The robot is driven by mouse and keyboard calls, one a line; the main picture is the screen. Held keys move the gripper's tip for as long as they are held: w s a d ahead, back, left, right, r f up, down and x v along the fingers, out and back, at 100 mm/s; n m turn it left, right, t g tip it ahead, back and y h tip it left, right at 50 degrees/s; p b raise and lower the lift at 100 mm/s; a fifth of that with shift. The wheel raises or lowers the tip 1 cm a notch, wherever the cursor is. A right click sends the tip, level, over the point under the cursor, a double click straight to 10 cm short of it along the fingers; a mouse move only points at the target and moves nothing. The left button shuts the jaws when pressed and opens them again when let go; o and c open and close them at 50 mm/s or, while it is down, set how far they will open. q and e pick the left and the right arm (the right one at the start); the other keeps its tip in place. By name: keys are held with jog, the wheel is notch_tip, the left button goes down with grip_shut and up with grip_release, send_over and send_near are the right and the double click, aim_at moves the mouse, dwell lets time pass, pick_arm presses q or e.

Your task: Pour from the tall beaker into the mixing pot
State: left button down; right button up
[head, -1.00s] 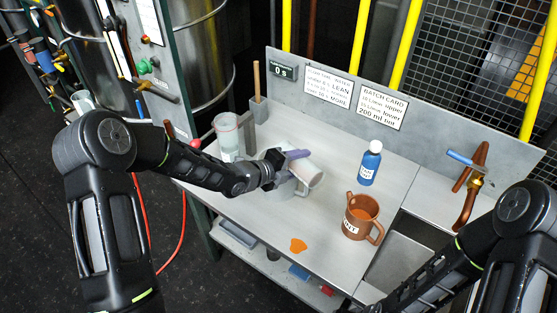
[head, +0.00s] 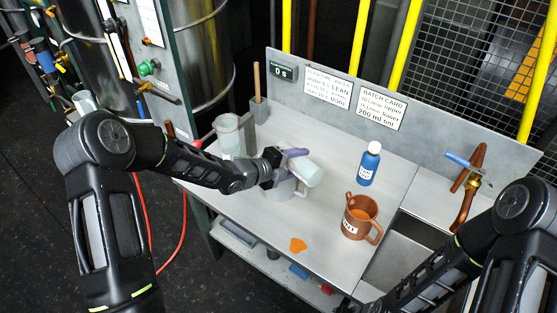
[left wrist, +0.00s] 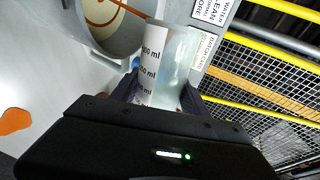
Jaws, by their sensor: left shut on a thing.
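My left gripper (head: 290,160) is shut on the tall beaker (head: 308,172), which it holds tilted, leaning to the right, above the bench. In the left wrist view the beaker (left wrist: 168,62) has black ml marks and pale, clear-looking contents. The grey mixing pot (head: 283,195) stands just below and beside the beaker, partly hidden by it and my gripper. The pot's open top (left wrist: 112,28) shows in the left wrist view, with an orange-brown curved line inside. No stream between beaker and pot can be made out. My right gripper is out of view.
A copper pot with a label (head: 358,217) and a blue bottle (head: 369,163) stand to the right. A clear vessel (head: 228,137) stands at the back left. An orange patch (head: 298,245) lies near the front edge. A copper tap (head: 466,190) is at the right.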

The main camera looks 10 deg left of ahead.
pick_arm(q)
jog(key=shift+r, duration=0.15)
jog(key=f+m+b, duration=0.1)
jog(key=b, duration=0.2)
jog(key=d+f+m+t+y+b, duration=0.1)
jog(key=b, duration=0.2)
jog(key=shift+s+f, duration=0.1)
jog(key=shift+s, duration=0.25)
jog(key=shift+r+y, duration=0.3)
jog(key=shift+r, duration=0.25)
